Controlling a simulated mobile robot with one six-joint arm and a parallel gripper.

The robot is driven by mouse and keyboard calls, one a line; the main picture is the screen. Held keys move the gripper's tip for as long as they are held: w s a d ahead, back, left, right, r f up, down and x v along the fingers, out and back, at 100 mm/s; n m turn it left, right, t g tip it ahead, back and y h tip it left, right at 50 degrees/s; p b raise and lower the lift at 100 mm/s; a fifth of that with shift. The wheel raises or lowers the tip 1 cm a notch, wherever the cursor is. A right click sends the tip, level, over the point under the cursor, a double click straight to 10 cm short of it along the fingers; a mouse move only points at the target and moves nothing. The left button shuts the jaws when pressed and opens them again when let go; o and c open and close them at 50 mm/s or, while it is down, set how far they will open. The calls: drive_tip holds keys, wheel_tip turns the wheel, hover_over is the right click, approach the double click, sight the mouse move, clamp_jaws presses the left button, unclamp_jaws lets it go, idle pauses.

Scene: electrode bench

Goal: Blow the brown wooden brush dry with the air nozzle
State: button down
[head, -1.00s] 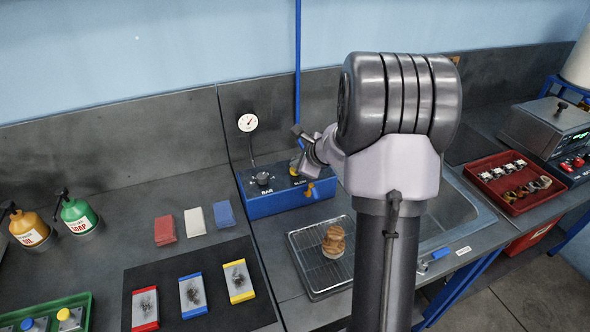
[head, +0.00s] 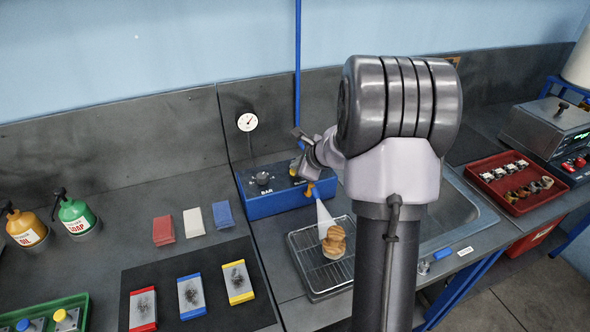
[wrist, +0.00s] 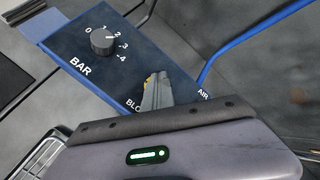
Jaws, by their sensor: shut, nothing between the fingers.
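The brown wooden brush (head: 335,243) sits on the wire rack tray (head: 318,277). A pale cone of air (head: 324,214) reaches down from the brass air nozzle (head: 309,190) at the front of the blue air box (head: 262,203) to the brush. My gripper (head: 300,143) is at the top of the box, by the blow control. In the wrist view, my gripper (wrist: 156,92) is shut at the BLOW label, with a bit of yellow beside the fingertips. The fingers hide most of the control. The brush is out of the wrist view.
A pressure gauge (head: 247,122) stands above the box, and a dial (wrist: 103,41) marked BAR is on its top. A sink (head: 455,220) and red tray (head: 517,185) lie to the right. Colored pads, a black mat (head: 208,318) and bottles are on the left.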

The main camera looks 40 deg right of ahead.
drive_tip(key=shift+r, duration=0.1)
drive_tip(key=shift+r+p, duration=0.85)
drive_tip(key=shift+r, duration=0.1)
wheel_tip(320, 180, up, 5)
drive_tip(key=p, duration=0.4)
idle(0.5)
